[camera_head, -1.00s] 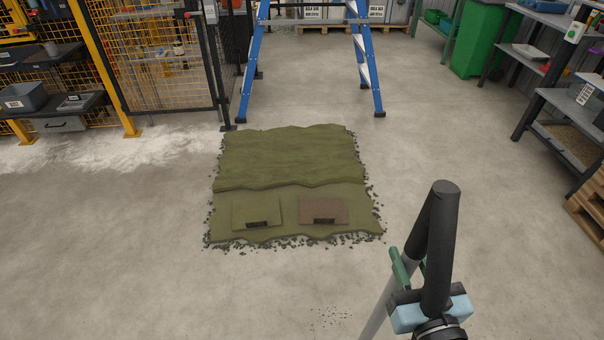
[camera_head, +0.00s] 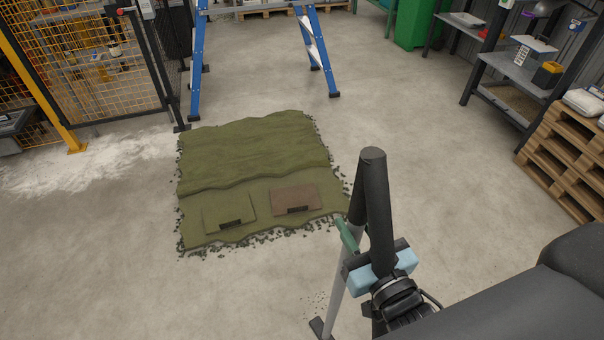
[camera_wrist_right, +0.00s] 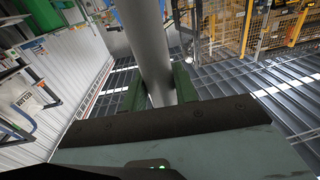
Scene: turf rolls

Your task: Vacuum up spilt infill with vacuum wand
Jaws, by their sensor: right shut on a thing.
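My right gripper (camera_head: 354,242), with green fingers and a pale blue body, is shut on the vacuum wand (camera_head: 338,285). The wand is a grey tube, tilted, with a dark foot (camera_head: 319,326) low near the floor; whether it touches is unclear. A thick black tube (camera_head: 373,195) rises in front of the gripper. In the right wrist view the grey tube (camera_wrist_right: 146,40) passes between the green fingers. Spilt infill (camera_head: 313,298) shows as small dark specks on bare floor, just beyond the foot and partly hidden by the wand. My left gripper is out of view.
Green turf (camera_head: 250,150) with dark crumbs along its edges lies beyond the wand, with a green and a brown mat piece on its near part. White powder (camera_head: 85,167) covers floor at left. A blue ladder (camera_head: 197,65) stands behind; pallets (camera_head: 565,160) are stacked right.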

